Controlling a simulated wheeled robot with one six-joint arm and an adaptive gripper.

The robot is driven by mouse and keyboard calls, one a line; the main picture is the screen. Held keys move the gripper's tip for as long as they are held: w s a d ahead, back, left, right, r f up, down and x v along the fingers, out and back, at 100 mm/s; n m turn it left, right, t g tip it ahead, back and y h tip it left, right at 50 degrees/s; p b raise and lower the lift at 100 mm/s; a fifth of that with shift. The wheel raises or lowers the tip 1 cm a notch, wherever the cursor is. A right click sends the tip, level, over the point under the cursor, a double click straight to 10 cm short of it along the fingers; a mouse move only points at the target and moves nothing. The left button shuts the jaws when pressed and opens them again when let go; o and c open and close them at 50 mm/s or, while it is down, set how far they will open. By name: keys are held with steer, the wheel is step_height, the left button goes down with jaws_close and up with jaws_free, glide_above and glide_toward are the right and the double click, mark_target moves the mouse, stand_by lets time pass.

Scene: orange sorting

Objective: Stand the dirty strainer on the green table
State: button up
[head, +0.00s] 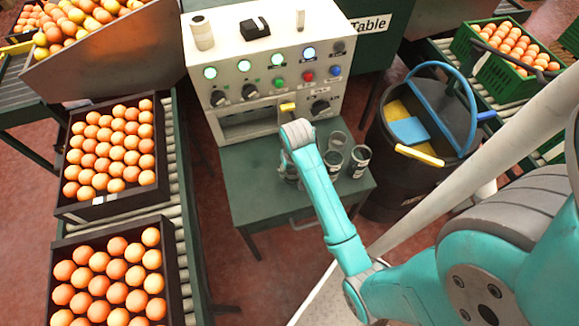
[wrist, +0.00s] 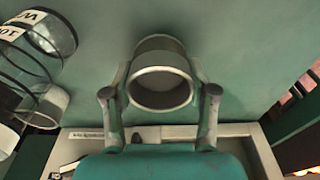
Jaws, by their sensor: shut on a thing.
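My gripper (wrist: 160,78) is shut on a round, open metal strainer (wrist: 162,97), with one finger on each side of its wall in the wrist view. I cannot make out any dirt on it. The table's green surface also fills much of the wrist view (wrist: 245,55). In the head view my arm hides most of the gripper and strainer.
Several glass-like containers, some labelled, stand at the table's right, including a front right one (head: 358,162); a labelled one shows in the wrist view (wrist: 52,35). A control panel (head: 265,75) stands behind. A black bin (head: 400,175) is right, orange crates (head: 110,205) left.

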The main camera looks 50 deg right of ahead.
steer(key=shift+f, duration=0.6)
steer(key=shift+f, duration=0.1)
steer(key=o, duration=1.2)
